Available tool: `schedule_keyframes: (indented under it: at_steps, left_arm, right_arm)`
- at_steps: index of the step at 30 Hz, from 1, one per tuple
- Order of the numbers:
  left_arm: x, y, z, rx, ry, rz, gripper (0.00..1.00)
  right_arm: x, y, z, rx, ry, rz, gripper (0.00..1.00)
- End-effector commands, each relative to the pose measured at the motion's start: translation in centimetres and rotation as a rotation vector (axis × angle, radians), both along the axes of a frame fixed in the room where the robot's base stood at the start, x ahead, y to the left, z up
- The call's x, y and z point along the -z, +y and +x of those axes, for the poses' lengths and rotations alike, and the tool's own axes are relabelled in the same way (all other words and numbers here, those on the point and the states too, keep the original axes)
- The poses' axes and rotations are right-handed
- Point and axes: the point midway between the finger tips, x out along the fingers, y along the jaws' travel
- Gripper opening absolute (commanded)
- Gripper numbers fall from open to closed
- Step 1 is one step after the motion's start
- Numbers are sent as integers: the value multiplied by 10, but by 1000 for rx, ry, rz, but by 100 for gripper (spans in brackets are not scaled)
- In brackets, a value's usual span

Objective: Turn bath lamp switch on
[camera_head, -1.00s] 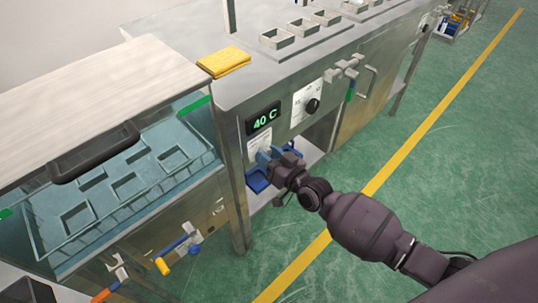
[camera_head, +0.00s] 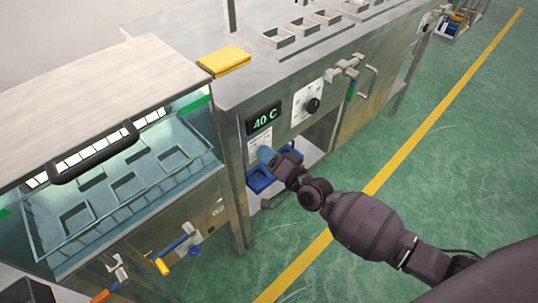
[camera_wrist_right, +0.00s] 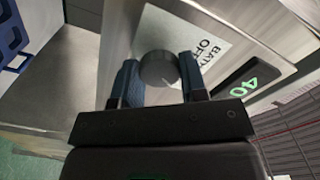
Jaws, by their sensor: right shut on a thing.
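The bath lamp switch is a round dark grey knob (camera_wrist_right: 158,69) on a white label (camera_wrist_right: 190,40) with "BATH" and "OFF" partly readable in the right wrist view. My right gripper (camera_wrist_right: 161,78) is shut on this knob, one blue finger on each side. In the head view my right gripper (camera_head: 274,158) is at the steel front below the green 40 C display (camera_head: 263,119), and it hides the knob there. The bath (camera_head: 110,205) at the left has a row of bright white patches (camera_head: 103,139) behind its black handle. My left gripper is not in view.
Another black dial (camera_head: 313,105) sits right of the display. A blue tray (camera_head: 260,179) lies in the opening below my gripper. Taps and pipes (camera_head: 180,245) stick out of the bath front.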

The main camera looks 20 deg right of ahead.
Motion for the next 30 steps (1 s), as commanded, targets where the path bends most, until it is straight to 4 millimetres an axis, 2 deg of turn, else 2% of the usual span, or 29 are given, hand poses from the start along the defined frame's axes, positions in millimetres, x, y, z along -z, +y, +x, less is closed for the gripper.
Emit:
schedule_keyframes:
  at_steps: [15,16,21,30]
  left_arm:
    - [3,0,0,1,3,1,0]
    - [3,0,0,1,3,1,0]
    - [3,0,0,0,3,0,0]
    - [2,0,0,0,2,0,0]
  right_arm:
    - [1,0,-1,-1,11,22,16]
    - [1,0,-1,-1,11,22,41]
    - [1,0,0,0,9,21,65]
    - [0,-1,-2,0,8,19,65]
